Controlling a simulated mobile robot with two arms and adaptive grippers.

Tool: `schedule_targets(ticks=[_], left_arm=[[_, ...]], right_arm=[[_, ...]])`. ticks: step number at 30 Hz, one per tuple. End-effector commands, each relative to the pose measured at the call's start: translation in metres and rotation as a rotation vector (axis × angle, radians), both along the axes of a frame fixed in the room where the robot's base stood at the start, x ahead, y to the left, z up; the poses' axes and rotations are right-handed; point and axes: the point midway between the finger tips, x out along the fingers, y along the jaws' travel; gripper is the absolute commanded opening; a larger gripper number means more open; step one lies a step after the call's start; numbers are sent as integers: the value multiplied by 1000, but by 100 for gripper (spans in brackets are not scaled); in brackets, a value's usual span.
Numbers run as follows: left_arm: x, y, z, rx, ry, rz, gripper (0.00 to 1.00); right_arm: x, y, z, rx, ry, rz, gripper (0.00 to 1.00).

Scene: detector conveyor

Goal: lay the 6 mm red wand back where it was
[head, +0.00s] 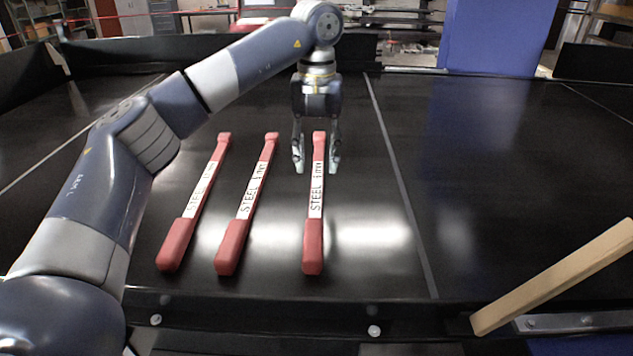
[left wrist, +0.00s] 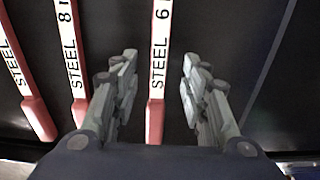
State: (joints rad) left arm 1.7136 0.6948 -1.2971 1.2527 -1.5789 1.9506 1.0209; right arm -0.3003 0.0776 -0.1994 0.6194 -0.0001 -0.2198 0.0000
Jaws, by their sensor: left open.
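The 6 mm red wand (head: 314,205) lies on the black belt, rightmost of three red wands with white labels. In the left wrist view its label reads STEEL 6 (left wrist: 159,55). My left gripper (head: 316,168) is open, with one finger on each side of this wand near its far end. In the left wrist view both open fingers (left wrist: 160,75) flank the wand with gaps, and neither appears to touch it. The middle wand (head: 246,203) lies to its left; its label reads STEEL 8 (left wrist: 68,45). My right gripper is not in view.
The third red wand (head: 194,203) lies farthest left; its size mark is unclear. A pale wooden bar (head: 555,276) slants over the belt's near right edge. A blue pillar (head: 497,36) stands behind. The belt (head: 500,170) right of the wands is clear.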

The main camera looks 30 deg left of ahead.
Motion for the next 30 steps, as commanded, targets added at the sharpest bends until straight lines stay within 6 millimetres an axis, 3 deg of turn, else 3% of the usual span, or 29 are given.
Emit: schedule_targets(ticks=[4, 9, 30], left_arm=[[0, 0, 29, 1, -3, 1, 41], [0, 0, 44, 1, 0, 1, 41], [0, 0, 47, 0, 1, 0, 41]], right_arm=[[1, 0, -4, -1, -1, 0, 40], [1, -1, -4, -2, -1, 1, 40], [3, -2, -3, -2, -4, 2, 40]])
